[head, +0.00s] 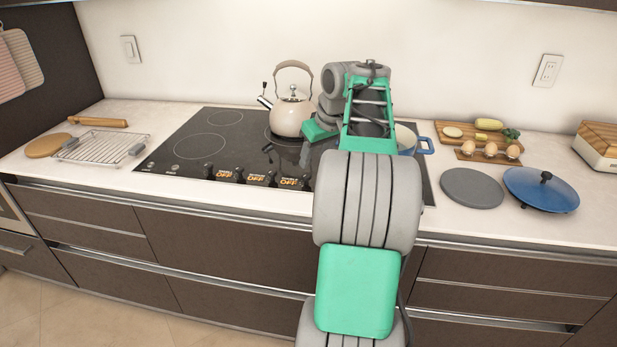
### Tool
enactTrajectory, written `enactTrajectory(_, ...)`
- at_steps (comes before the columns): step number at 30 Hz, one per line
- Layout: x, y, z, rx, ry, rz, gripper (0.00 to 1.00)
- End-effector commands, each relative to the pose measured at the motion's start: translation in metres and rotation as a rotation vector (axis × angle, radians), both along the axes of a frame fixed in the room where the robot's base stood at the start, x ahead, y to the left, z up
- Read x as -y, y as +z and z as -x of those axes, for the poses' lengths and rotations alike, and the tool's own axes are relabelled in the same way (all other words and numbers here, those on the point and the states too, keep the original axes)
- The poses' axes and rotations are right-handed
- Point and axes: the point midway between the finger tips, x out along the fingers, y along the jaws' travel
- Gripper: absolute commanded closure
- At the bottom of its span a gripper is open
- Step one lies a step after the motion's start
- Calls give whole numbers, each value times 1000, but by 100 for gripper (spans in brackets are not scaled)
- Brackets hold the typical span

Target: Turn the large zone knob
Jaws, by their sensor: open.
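A row of small dark knobs lines the front edge of the black cooktop (176,148). Lit "OFF" displays (257,180) sit between them. I cannot tell from here which one is the large zone knob; a knob (238,173) stands near the middle of the visible row.
A cream kettle (290,112) stands on the back of the cooktop. A blue pot (424,146) is partly hidden behind my arm. A blue lid (541,188), a grey round board (471,188) and eggs lie to the right. A wire rack (100,147) lies left.

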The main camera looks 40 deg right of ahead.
Motion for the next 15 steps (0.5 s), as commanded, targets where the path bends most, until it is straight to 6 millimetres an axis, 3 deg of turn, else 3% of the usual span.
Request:
enactTrajectory(9,-1,-54,-23,-1,3,-2,52)
enactTrajectory(15,0,-65,-28,0,1,-1,52)
